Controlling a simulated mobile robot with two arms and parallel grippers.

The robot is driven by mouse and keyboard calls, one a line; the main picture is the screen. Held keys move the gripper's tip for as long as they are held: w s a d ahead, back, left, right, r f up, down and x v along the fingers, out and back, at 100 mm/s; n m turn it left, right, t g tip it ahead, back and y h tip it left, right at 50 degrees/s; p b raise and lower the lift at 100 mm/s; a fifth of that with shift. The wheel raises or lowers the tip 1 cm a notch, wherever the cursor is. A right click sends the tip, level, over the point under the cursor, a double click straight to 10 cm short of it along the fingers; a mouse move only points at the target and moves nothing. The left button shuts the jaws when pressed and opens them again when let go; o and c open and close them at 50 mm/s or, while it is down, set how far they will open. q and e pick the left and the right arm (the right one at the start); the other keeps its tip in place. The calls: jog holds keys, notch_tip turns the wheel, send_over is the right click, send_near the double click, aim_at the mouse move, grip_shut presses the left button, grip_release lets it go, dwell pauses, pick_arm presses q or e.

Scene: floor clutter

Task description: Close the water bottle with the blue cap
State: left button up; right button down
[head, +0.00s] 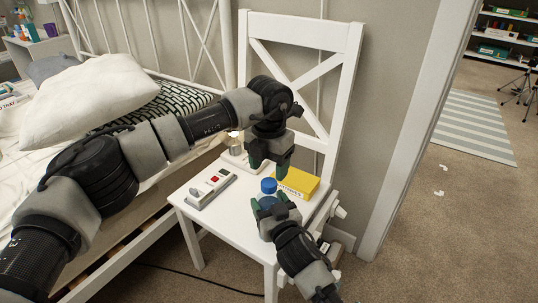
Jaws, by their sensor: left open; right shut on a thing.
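The blue cap (268,185) is at the top of the water bottle (268,199), over the white chair seat. I cannot tell whether the cap is fully seated. The bottle's clear body is small and mostly hidden by my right gripper (270,204), which comes from the front and is shut on it. My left gripper (268,170) points down just above the cap, open, with nothing seen between its fingers.
A yellow box (297,184) lies right of the bottle on the chair seat (225,228). A grey device with a red button (211,185) is to the left. A small jar (235,146) stands behind. A bed with pillows (95,95) is at left.

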aim_at(269, 182)
pick_arm(q)
jog(key=shift+f, duration=2.5)
jog(key=c, duration=0.9)
jog(key=o, duration=1.1)
jog(key=shift+c, duration=0.2)
notch_tip(269, 182, up, 12)
